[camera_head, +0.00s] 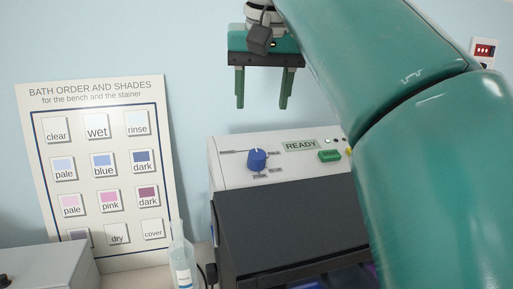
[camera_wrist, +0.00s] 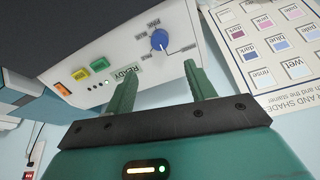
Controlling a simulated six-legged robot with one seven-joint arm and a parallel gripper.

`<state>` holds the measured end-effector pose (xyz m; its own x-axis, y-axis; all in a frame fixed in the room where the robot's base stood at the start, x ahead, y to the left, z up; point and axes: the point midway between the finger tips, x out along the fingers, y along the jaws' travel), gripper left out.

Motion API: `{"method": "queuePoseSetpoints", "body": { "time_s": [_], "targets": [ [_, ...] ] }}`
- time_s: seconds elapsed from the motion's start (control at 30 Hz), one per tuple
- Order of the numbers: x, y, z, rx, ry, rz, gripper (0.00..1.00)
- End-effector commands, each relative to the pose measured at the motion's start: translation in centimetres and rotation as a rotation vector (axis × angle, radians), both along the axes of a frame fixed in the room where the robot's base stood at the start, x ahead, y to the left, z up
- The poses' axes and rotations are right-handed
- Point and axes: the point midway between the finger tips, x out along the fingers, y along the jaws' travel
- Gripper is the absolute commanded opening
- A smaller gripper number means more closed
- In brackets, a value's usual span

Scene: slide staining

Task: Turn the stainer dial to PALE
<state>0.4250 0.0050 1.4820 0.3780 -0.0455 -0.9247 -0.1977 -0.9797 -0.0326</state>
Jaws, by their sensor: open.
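The stainer (camera_head: 227,178) is a white and dark grey machine. Its blue dial (camera_head: 257,158) sits on the sloped white panel, with small labels around it. The PALE label (camera_head: 273,153) is just right of the dial, with BLUE and PINK below. Which label the dial points to is too small to tell. My gripper (camera_head: 263,103) is open and empty, pointing down above the panel, apart from the dial. In the wrist view the dial (camera_wrist: 159,39) lies beyond and between my green fingers (camera_wrist: 162,75).
A READY display (camera_head: 300,146) and a green button (camera_head: 329,155) are right of the dial. The shade chart (camera_head: 102,95) leans at the left wall. A grey box (camera_head: 45,270) is at lower left.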

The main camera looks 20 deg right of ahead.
Motion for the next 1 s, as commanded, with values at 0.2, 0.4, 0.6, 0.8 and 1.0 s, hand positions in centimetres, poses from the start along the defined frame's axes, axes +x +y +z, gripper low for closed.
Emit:
{"method": "queuePoseSetpoints", "body": {
  "time_s": [0.2,0.4,0.6,0.8,1.0],
  "targets": [
    [0.9,-0.2,-3.2,0.0,0.002,-0.001,0.55],
    [2.5,-0.3,-6.8,0.0,0.001,-0.001,0.55],
    [4.0,-0.5,-10.0,0.0,0.0,-0.001,0.55],
    [4.8,-0.6,-11.5,0.001,-0.001,-0.001,0.55],
    [4.9,-0.5,-11.6,0.001,-0.002,0.0,0.55]
  ]
}}
